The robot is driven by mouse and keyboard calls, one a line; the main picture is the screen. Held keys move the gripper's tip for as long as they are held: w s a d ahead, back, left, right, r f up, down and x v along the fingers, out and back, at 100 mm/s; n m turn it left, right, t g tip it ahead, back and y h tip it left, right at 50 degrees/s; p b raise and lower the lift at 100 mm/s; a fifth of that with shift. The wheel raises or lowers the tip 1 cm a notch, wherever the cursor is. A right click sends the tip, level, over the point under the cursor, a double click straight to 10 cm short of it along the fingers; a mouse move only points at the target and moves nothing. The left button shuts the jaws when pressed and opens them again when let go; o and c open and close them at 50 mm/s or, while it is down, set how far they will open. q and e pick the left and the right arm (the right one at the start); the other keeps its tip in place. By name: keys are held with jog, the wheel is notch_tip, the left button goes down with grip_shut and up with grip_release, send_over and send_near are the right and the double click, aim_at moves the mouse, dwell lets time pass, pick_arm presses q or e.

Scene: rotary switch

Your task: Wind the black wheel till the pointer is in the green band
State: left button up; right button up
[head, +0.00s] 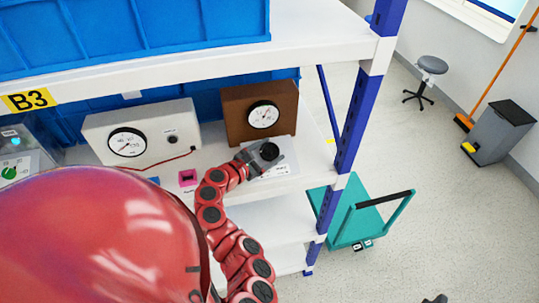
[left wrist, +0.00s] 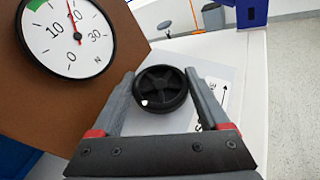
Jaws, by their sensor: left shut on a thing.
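The black wheel (head: 269,151) sits on a light plate (head: 283,171) on the white shelf, in front of a brown box (head: 288,112) with a round dial (head: 263,115). In the left wrist view the wheel (left wrist: 161,89) is between the fingers of my left gripper (left wrist: 160,76), which is shut on it. The white dial (left wrist: 62,38) has a red pointer (left wrist: 74,20) running to the top picture edge near the 20. The visible bit of green band (left wrist: 36,4) lies left of the pointer; the rest is cut off. My left gripper (head: 266,154) is also at the wheel in the head view.
A white box with a gauge (head: 128,143) and a small pink-black item (head: 188,178) stand left of the wheel. Blue crates (head: 130,35) fill the shelf above. A blue upright (head: 352,115) bounds the shelf on the right. A green cart (head: 365,215) stands on the floor.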

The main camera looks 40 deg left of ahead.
pick_arm(q)
jog(key=m+g+h+b, duration=0.2)
jog(key=m+h, duration=0.2)
jog(key=shift+a, duration=0.15)
jog(key=shift+m+g+h, duration=0.6)
jog(key=shift+m+g, duration=0.2)
jog(key=shift+r+m+g+h, duration=0.1)
jog(key=shift+m+g+h, duration=0.7)
jog(key=shift+m+g, duration=0.25)
jog(key=shift+d, duration=0.2)
